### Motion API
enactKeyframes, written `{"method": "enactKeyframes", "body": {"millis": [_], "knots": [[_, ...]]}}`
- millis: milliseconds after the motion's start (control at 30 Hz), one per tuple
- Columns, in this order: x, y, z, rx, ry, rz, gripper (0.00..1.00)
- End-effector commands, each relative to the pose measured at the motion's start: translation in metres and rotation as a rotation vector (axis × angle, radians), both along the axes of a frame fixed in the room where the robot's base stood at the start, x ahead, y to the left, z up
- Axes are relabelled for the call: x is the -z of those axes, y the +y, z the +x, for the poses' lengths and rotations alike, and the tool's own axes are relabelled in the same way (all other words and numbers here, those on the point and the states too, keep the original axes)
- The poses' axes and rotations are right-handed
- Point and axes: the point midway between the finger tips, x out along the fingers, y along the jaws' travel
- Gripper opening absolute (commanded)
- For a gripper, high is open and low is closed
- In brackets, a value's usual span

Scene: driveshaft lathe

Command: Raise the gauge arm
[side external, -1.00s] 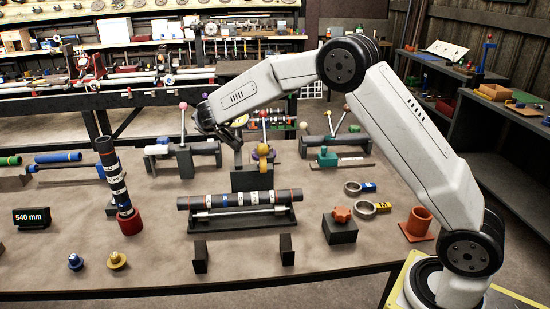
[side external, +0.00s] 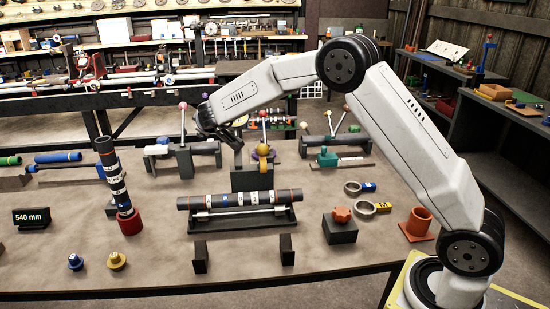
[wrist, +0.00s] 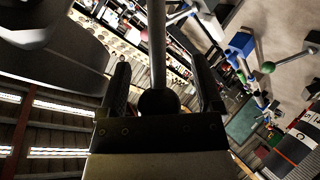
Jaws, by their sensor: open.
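My gripper (side external: 235,146) is above the far side of the bench, behind the dark block at the cradle. In the wrist view its two dark fingers (wrist: 158,92) are apart, one on each side of a grey rod with a dark ball end (wrist: 158,103). The ball lies close to the palm, with gaps visible to both fingers. I cannot tell for certain whether this rod is the gauge arm. In the side view the gripper partly hides what is behind it. A dark banded shaft (side external: 240,199) lies level in a black cradle (side external: 243,222).
Lever fixtures stand left (side external: 183,160) and right (side external: 330,147) of my gripper. A banded shaft (side external: 117,183) stands tilted in a red cup (side external: 130,222). A display (side external: 31,217) reads 540 mm. The bench front has clear room around two black posts.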

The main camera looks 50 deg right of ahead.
Motion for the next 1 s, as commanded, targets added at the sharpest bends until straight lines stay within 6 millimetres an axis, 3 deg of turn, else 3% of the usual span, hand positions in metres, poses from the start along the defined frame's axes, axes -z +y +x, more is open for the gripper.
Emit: {"method": "enactKeyframes", "body": {"millis": [1000], "knots": [[-0.038, 0.034, -0.057, 0.003, 0.003, 0.0, 0.84]]}}
